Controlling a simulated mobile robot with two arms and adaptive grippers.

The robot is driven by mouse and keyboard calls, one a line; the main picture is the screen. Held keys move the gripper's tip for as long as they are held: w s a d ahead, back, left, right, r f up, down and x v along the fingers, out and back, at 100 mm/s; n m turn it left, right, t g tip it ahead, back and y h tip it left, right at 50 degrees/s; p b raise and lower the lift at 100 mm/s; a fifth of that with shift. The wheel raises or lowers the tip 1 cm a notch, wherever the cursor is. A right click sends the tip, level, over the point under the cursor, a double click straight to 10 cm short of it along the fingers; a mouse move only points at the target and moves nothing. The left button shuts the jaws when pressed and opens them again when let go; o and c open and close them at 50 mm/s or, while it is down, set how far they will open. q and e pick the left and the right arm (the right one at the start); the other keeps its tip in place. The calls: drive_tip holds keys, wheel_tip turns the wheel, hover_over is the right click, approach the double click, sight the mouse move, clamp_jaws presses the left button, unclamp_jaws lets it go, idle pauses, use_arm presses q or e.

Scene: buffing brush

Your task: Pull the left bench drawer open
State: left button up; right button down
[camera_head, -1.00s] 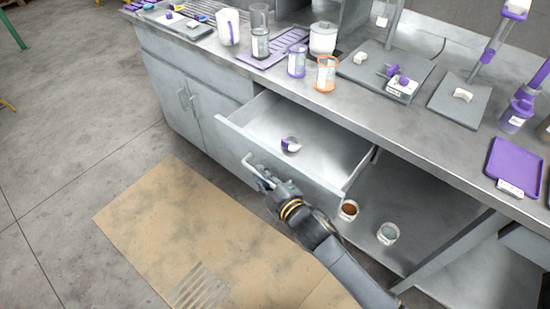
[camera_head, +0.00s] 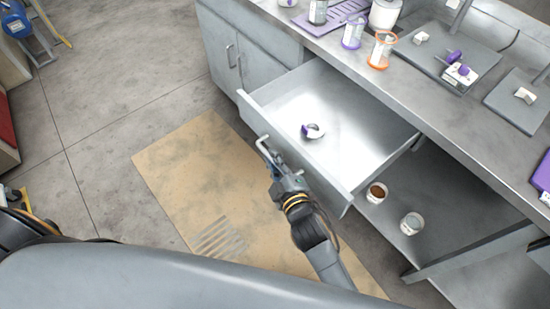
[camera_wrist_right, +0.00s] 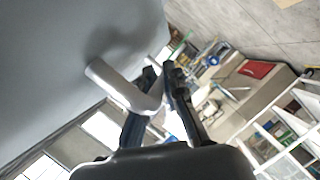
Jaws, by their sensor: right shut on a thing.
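The left bench drawer (camera_head: 365,120) is pulled well out of the grey bench. It holds one small round white-and-purple item (camera_head: 312,131). My right gripper (camera_head: 272,158) is at the drawer front, shut on its bar handle (camera_head: 263,143). In the right wrist view, the pale handle (camera_wrist_right: 112,84) runs between the two dark fingers of the gripper (camera_wrist_right: 160,80), beside the grey drawer front (camera_wrist_right: 60,45). My left arm crosses the bottom of the head view, but its gripper does not show.
Bottles and cups, such as an orange-rimmed cup (camera_head: 382,50), stand on the bench top (camera_head: 440,115). Two small jars (camera_head: 376,193) (camera_head: 412,223) sit on the open shelf below. A tan mat (camera_head: 190,170) lies on the floor, with clear floor to its left.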

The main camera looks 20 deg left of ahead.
drive_tip(key=c, duration=1.4)
unclamp_jaws()
drive_tip(key=v, duration=1.2)
drive_tip(key=s+d+f+m+g+h, duration=0.15)
drive_tip(key=d+f, duration=0.25)
drive_tip(key=f, duration=0.6)
drive_tip(key=s+d+f+m+g+h, duration=0.1)
drive_tip(key=d+f+m+g+h, duration=0.3)
drive_tip(key=f, duration=0.6)
drive_tip(key=s+d+f+m+t, duration=0.15)
drive_tip(key=d+f, duration=0.35)
drive_tip(key=f, duration=0.5)
drive_tip(key=s+d+f+m+g+h, duration=0.1)
drive_tip(key=s+d+f+m+g, duration=0.1)
drive_tip(key=s+d+f, duration=0.3)
drive_tip(key=s+d+f+m+g+h, duration=0.1)
drive_tip(key=s+d+f+m+g, duration=0.2)
drive_tip(key=s, duration=0.8)
drive_tip(key=s+d+f+m+g+h, duration=0.1)
drive_tip(key=s+d+f+m+g, duration=0.1)
drive_tip(key=s+d+f+m, duration=0.2)
drive_tip(key=s+d+f, duration=0.3)
drive_tip(key=s+f, duration=0.1)
drive_tip(key=f, duration=0.1)
drive_tip(key=shift+g+h, duration=0.3)
drive_tip(key=shift+h, duration=0.05)
